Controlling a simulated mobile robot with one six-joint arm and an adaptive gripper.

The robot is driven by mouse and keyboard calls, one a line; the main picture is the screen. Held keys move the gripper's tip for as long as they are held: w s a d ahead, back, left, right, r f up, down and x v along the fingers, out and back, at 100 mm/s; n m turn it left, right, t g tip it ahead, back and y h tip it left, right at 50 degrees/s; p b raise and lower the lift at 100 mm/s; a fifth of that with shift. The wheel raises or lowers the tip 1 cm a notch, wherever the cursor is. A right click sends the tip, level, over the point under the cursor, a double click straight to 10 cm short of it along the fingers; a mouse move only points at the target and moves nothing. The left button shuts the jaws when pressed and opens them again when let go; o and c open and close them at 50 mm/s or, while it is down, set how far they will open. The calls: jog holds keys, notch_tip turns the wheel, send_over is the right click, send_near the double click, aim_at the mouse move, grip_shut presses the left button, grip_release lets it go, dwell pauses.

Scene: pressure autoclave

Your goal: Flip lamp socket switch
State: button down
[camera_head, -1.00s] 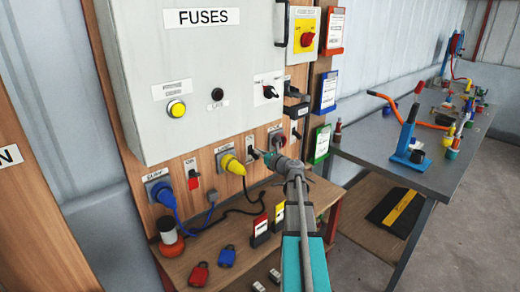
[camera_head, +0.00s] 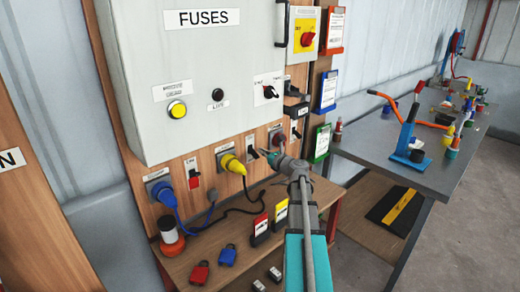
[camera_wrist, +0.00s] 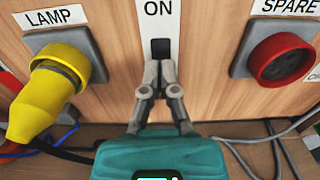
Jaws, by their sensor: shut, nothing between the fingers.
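The lamp socket switch (camera_wrist: 160,45) is a dark rocker in a narrow white plate marked ON, between the LAMP and SPARE sockets in the wrist view. Its plate also shows in the head view (camera_head: 249,143). The lamp socket (camera_wrist: 88,42) holds a yellow plug (camera_wrist: 45,95), which also shows in the head view (camera_head: 234,164). My gripper (camera_wrist: 160,66) is shut and empty, its fingertips right at the rocker's lower end. They hide part of it, and I cannot tell whether they touch it. In the head view my gripper (camera_head: 266,154) is at the wooden panel.
A red SPARE socket (camera_wrist: 283,58) sits right of the switch. The fuse box (camera_head: 200,90) overhangs above. Padlocks (camera_head: 228,255) and tags lie on the shelf below.

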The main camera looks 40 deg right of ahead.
jog(key=shift+s, duration=0.1)
jog(key=shift+s+d, duration=0.15)
jog(key=shift+s, duration=1.3)
jog(key=shift+s+d, duration=0.1)
jog(key=shift+s, duration=1.35)
